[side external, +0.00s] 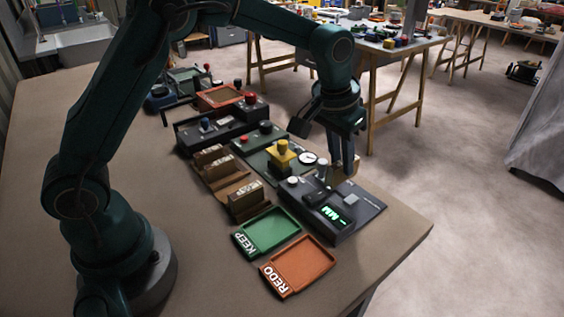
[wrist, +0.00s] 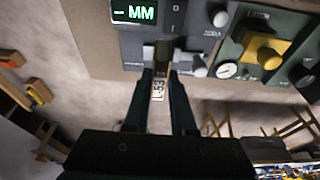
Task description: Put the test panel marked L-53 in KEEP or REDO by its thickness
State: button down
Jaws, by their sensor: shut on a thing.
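My gripper (side external: 343,168) is shut on the test panel marked L-53 (wrist: 157,90). In the wrist view the fingers (wrist: 161,74) grip it on both sides, with its label facing the camera. The panel's far end is at the edge of the dark thickness gauge (side external: 347,212); I cannot tell whether it is inside the gauge's slot. The gauge display (wrist: 134,11) shows a dash and MM, with no number. The green KEEP tray (side external: 268,230) and the orange REDO tray (side external: 305,262) are empty, in front of the gauge.
A wooden rack (side external: 218,183) with several labelled panels stands left of the gauge. A green unit with a yellow block (side external: 283,154) and a dial sits behind the gauge. More control boxes (side external: 205,130) stand farther back. The near left bench top (side external: 190,230) is clear.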

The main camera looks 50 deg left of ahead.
jog(key=s+a+r+g, duration=0.2)
jog(key=s+a, duration=0.1)
jog(key=s, duration=1.1)
jog(key=shift+d+f, duration=0.15)
jog(key=shift+f, duration=1.5)
jog(key=shift+d+f, duration=0.1)
jog(key=shift+f, duration=1.55)
jog(key=shift+f, duration=0.5)
jog(key=c, duration=0.7)
grip_release()
jog(key=shift+o, duration=0.2)
